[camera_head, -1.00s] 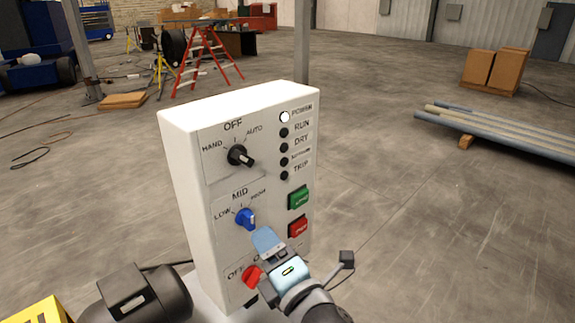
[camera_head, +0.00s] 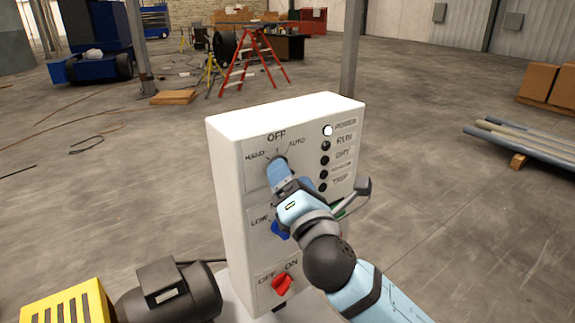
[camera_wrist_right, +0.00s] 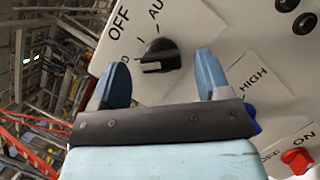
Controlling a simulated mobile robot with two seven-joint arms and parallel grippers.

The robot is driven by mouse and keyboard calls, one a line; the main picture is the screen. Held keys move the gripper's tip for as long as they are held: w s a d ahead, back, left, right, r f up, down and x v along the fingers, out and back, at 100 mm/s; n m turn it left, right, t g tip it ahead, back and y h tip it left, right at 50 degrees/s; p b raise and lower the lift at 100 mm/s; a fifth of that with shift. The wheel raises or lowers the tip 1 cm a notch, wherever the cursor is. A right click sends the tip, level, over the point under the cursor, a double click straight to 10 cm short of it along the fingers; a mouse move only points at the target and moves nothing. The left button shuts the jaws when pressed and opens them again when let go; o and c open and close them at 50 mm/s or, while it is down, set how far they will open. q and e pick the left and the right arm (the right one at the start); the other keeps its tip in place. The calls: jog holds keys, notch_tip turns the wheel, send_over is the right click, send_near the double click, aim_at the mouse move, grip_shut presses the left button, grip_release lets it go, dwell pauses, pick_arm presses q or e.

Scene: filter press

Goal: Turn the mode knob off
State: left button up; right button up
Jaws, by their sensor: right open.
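The mode knob (camera_wrist_right: 160,56) is black, on the white panel among the labels HAND, OFF and AUTO. In the right wrist view it shows just beyond the gap between my fingertips, with a white mark on its near side. I cannot tell which label it points to. My right gripper (camera_wrist_right: 163,70) is open, one blue finger to each side of the knob's line, apparently apart from it. In the head view the right gripper (camera_head: 279,168) covers the knob, on the upper part of the control box (camera_head: 226,165). My left gripper is not in view.
Below are a blue knob (camera_head: 279,231), partly hidden by my gripper, and a red ON/OFF knob (camera_head: 283,284). A dark motor (camera_head: 168,295) stands left of the box.

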jog(key=shift+x, duration=1.2)
jog(key=c, duration=0.9)
